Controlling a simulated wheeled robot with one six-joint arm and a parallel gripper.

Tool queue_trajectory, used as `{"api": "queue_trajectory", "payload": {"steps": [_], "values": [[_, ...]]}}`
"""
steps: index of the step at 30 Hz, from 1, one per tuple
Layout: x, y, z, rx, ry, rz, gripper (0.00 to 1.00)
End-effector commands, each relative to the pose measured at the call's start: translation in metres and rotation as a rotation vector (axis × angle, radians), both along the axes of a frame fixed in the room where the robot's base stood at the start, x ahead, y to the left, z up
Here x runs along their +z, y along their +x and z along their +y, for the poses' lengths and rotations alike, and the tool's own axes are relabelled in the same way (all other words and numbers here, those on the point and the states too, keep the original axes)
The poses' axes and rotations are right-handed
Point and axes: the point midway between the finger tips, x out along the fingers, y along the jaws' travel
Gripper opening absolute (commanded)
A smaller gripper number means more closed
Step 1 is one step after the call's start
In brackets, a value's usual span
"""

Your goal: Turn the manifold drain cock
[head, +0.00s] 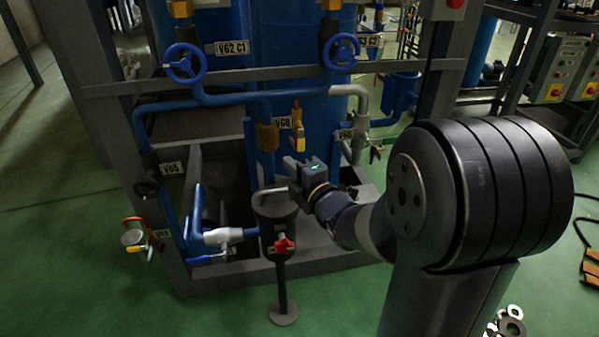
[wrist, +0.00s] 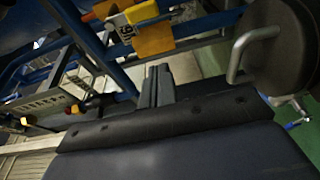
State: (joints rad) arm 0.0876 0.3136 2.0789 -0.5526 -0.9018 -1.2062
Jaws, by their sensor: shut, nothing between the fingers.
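The likely manifold drain cock is the small valve with a yellow lever (head: 299,143) under the blue manifold pipe (head: 240,98), beside a VG8 tag (head: 283,122). The lever hangs down in the head view. My gripper (head: 296,166) is shut and empty, just below the lever in the head view. In the wrist view its closed fingers (wrist: 157,82) point up the picture toward the yellow parts, apparently apart from them.
Blue handwheels (head: 185,63) and (head: 341,53) sit above. Grey frame bars (head: 235,79) surround the pipes.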

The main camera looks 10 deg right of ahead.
Motion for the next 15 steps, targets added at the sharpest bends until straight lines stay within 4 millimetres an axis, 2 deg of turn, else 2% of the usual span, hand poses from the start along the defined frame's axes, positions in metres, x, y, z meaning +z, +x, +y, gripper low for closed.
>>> {"api": "queue_trajectory", "payload": {"steps": [3,8,10,15], "values": [[-0.002,0.026,0.010,0.003,0.000,0.000,0.00],[-0.002,0.056,0.021,0.003,0.000,0.000,0.00],[-0.001,0.054,0.006,-0.006,0.001,0.000,0.00],[-0.001,0.054,-0.013,-0.005,0.001,0.000,0.00]]}}
